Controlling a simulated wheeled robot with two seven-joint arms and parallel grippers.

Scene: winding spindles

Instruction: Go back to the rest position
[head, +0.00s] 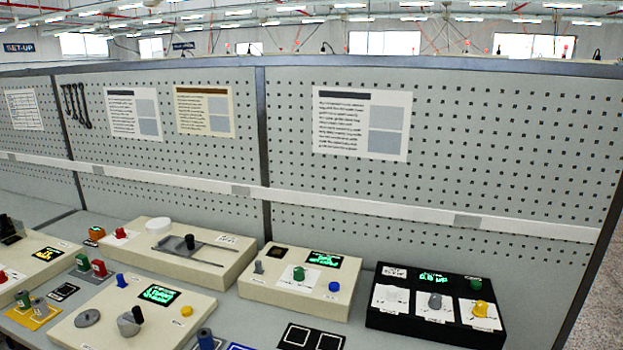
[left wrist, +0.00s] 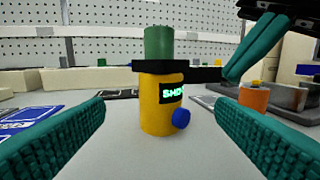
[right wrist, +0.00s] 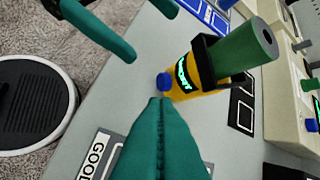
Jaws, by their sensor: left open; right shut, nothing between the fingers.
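Neither gripper shows in the head view. In the left wrist view my left gripper (left wrist: 160,104) is open, its teal fingers apart, with a yellow tester (left wrist: 160,118) beyond and between them. The tester has a lit display, a blue button (left wrist: 181,119) and a green spindle (left wrist: 158,46) upright in its black top. In the right wrist view my right gripper (right wrist: 160,101) is shut and empty, its tips just short of the blue button (right wrist: 163,81); I cannot tell if they touch. My left gripper's fingers also show there at upper left.
In the head view, a bench carries cream fixtures (head: 290,290) and a black box (head: 385,318) with coloured knobs, before a pegboard wall (head: 450,110). The right wrist view shows a "GOOD" label (right wrist: 98,152) and a round black-topped object (right wrist: 30,105) beyond the bench edge.

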